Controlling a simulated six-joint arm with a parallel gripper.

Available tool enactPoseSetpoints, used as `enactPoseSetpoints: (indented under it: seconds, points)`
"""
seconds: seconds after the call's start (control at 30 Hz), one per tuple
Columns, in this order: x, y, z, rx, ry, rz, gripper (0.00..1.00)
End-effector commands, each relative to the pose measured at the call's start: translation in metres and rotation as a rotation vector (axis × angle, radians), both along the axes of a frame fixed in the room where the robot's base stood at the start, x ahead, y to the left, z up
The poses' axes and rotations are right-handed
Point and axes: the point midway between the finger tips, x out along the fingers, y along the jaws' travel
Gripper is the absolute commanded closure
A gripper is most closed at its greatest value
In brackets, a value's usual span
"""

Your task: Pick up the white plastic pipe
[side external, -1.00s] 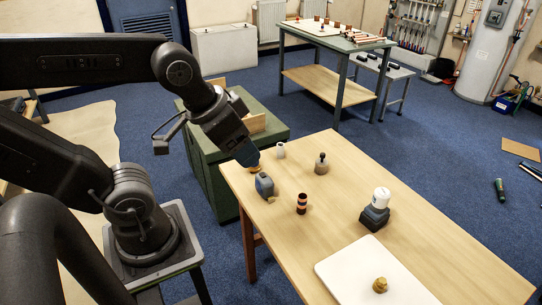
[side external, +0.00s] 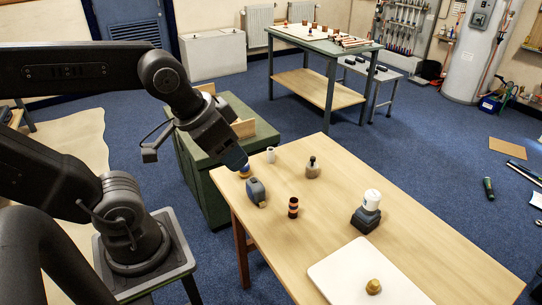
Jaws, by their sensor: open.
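A small white cylinder (side external: 270,155), which looks like the white plastic pipe, stands upright near the far left part of the wooden table (side external: 330,220). My gripper (side external: 240,165) points down over the table's left corner, to the left of the cylinder and apart from it. It is open, though its fingers are small and hard to make out here. A small blue and yellow thing (side external: 246,172) shows right at its tip; I cannot tell whether they touch.
A blue-grey tape-measure-like object (side external: 256,192) stands close in front of my gripper. A white board (side external: 345,270) lies in front. A green cabinet (side external: 210,195) stands left.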

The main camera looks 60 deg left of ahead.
Motion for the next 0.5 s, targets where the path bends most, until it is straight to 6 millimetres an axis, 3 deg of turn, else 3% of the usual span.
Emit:
enactPoseSetpoints:
  seconds: [0.27, 0.37, 0.5]
  points:
    - [0.011, 0.005, 0.003, 0.039, 0.013, -0.034, 0.42]
    - [0.034, 0.016, 0.006, 0.116, 0.041, -0.114, 0.42]
    - [0.082, 0.043, 0.007, 0.272, 0.110, -0.292, 0.42]
